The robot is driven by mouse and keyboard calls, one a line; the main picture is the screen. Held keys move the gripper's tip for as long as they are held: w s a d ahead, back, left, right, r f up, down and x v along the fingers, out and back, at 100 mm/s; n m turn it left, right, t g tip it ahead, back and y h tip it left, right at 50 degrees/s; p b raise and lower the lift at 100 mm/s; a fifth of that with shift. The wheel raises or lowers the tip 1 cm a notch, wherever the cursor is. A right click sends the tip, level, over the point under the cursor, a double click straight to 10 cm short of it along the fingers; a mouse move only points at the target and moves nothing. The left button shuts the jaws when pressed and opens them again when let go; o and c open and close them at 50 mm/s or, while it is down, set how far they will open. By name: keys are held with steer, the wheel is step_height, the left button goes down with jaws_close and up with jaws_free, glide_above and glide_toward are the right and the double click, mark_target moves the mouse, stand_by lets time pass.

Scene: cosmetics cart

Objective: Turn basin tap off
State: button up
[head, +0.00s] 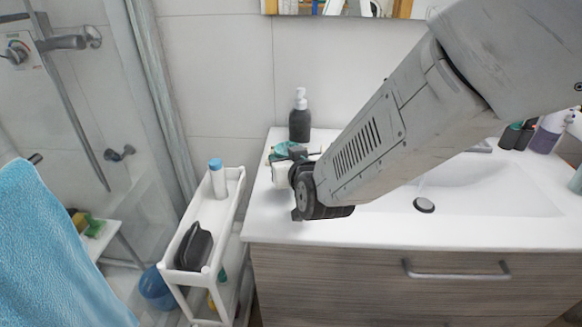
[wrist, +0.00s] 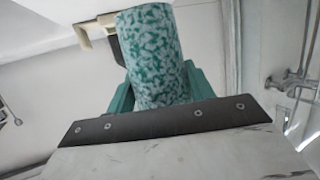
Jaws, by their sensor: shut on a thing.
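The basin (head: 500,190) is white, set in the counter at the right of the head view, with a dark round drain (head: 424,205). A small grey piece of the tap (head: 482,147) shows at the back of the basin; my arm hides the rest, and I cannot tell the handle's position. My gripper (head: 284,158) is over the left part of the counter, well left of the tap. It is shut on a green-and-white mottled cylinder (wrist: 150,55), which fills the middle of the wrist view. In the head view the fingertips are mostly hidden by my wrist.
A dark pump bottle (head: 300,120) stands behind my gripper. Several bottles (head: 550,130) stand at the counter's right. A white trolley (head: 232,185) carries a blue-capped bottle (head: 217,178) and a black case (head: 194,247). A blue towel (head: 55,250) hangs at left.

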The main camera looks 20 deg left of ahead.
steer(key=shift+w+f, duration=0.25)
steer(key=shift+f, duration=0.15)
steer(key=shift+s+f, duration=0.1)
steer(key=shift+f, duration=1.3)
steer(key=shift+f, duration=0.1)
steer(key=o, duration=1)
steer(key=shift+s+d, duration=0.1)
steer(key=v, duration=1.2)
